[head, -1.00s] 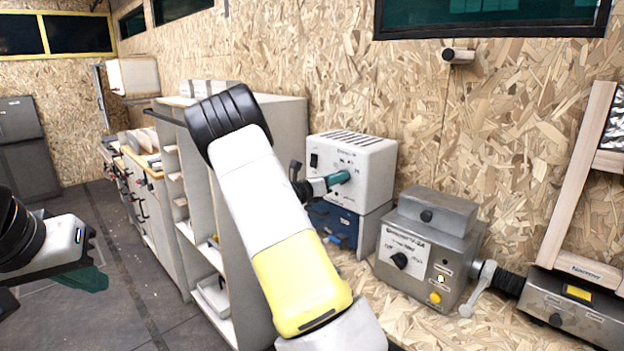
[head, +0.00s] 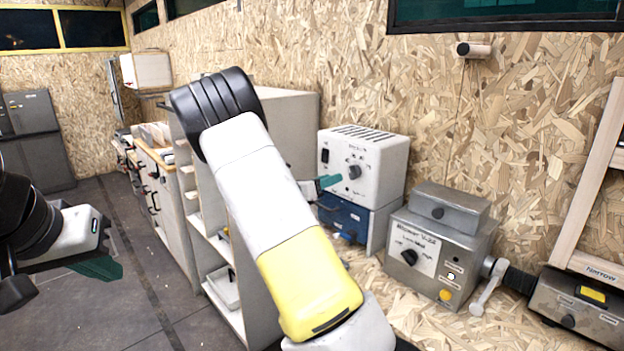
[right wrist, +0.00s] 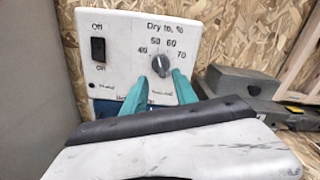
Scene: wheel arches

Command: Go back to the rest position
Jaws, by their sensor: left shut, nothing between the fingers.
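My left gripper (head: 108,270) is at the left edge of the head view, its teal fingers shut and empty over the floor. My right gripper (head: 332,182) is mostly behind my own white and yellow arm; its teal fingertips point at the white dryer box (head: 378,172). The right wrist view shows both teal fingers (right wrist: 159,88) spread apart and empty, with the dryer's grey knob (right wrist: 161,65) seen between and beyond their tips. The knob (head: 354,172) is clear of the fingers in the head view, its pointer turned upward between 50 and 60.
The dryer stands on a blue box (head: 342,222) on the chipboard bench. A grey blower box (head: 440,245) with a lever (head: 488,288) is to its right. A tall shelf (head: 285,130) stands close behind my arm. Open floor (head: 150,270) lies at the left.

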